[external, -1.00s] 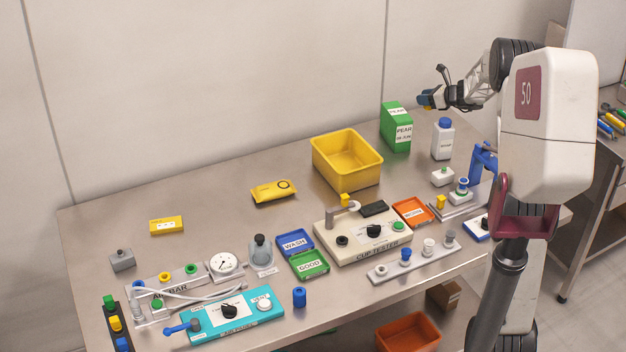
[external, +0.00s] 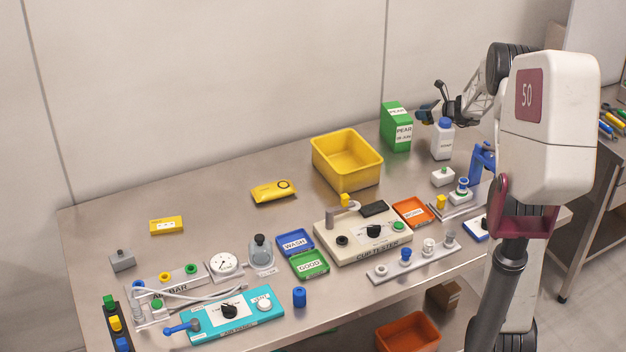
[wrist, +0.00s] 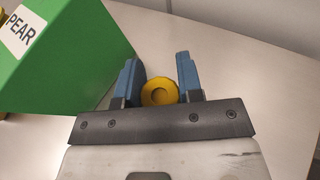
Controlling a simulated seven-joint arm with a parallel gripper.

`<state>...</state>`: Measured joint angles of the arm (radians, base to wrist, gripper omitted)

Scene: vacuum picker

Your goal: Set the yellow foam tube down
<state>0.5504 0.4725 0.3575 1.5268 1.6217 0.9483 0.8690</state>
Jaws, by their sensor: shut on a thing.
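The yellow foam tube (wrist: 159,92) shows end-on in the wrist view as a yellow ring with a hole in it. My gripper (wrist: 158,80) has its two blue fingers shut on the tube, one on each side. In the external view my gripper (external: 425,113) is at the back right of the bench, just right of the green PEAR box (external: 396,130) and behind the white bottle. The tube cannot be made out there. The frames do not clearly show whether its lower end touches the bench.
The PEAR box (wrist: 65,50) stands close on the left in the wrist view. The white bottle with a blue cap (external: 442,140) stands in front of my gripper. A yellow bin (external: 347,178) is further left. Bare bench shows right of the fingers in the wrist view.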

